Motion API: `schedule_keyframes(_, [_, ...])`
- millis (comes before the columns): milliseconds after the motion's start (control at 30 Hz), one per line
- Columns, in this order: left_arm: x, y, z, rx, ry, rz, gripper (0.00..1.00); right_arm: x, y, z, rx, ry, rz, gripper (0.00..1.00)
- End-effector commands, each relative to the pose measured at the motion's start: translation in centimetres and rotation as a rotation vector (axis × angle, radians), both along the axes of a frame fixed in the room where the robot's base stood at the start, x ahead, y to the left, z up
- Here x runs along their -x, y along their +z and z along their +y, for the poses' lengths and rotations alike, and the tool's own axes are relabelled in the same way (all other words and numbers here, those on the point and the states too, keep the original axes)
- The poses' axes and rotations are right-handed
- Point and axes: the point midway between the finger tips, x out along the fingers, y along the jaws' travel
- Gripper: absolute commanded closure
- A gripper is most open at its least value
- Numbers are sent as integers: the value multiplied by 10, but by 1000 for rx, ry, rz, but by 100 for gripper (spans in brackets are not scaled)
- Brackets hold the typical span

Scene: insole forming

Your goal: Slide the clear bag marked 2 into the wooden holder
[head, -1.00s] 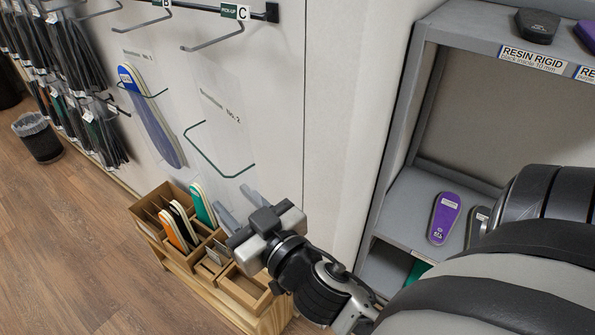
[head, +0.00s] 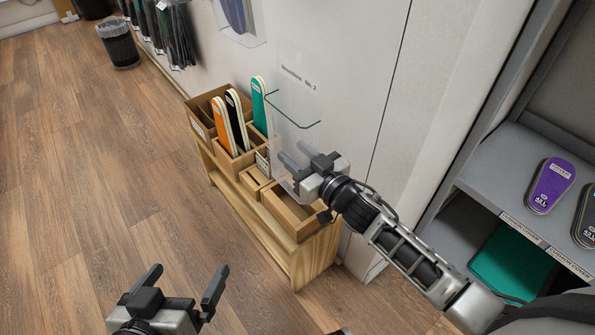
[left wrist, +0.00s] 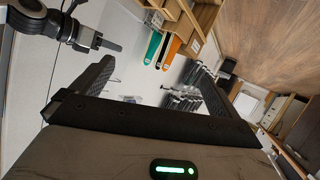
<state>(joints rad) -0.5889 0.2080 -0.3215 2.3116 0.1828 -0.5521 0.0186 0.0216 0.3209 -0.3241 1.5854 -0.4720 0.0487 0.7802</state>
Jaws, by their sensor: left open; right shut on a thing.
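The clear bag marked 2 (head: 297,98), with a dark green U-shaped line across it, stands upright in the head view above the wooden holder's right part. My right gripper (head: 294,162) is shut on its lower part; the exact grip is hard to see through the clear sheet. The wooden holder (head: 252,222) has several compartments and stands against the wall, just below and left of that gripper. My left gripper (head: 185,279) is open and empty at the bottom, apart from the holder. In the left wrist view its fingers are spread, with my right gripper (left wrist: 76,34) at upper left.
Orange (head: 222,125), black (head: 237,118) and green (head: 259,105) insoles stand in the holder's rear compartments. Another clear bag with a blue insole (head: 238,14) hangs on the wall. A grey shelf (head: 480,185) with a purple insole (head: 551,185) is at right.

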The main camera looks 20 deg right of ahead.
Motion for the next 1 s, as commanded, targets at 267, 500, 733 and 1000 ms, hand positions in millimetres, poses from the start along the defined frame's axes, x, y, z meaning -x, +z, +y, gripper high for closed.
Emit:
schedule_keyframes(267, [0, 3, -4, 32, -6, -43, 0, -2, -16, -1, -2, 2, 1, 84])
schedule_keyframes(500, [1, 13, -8, 89, -9, -109, 0, -1, -33, 0, -1, 2, 0, 84])
schedule_keyframes(733, [-2, 16, -14, 180, -9, -121, 0, -1, -49, 0, -1, 2, 0, 84])
schedule_keyframes(1000, [-1, 18, -18, 265, -12, -123, 0, -1, -67, -1, -2, 1, 2, 84])
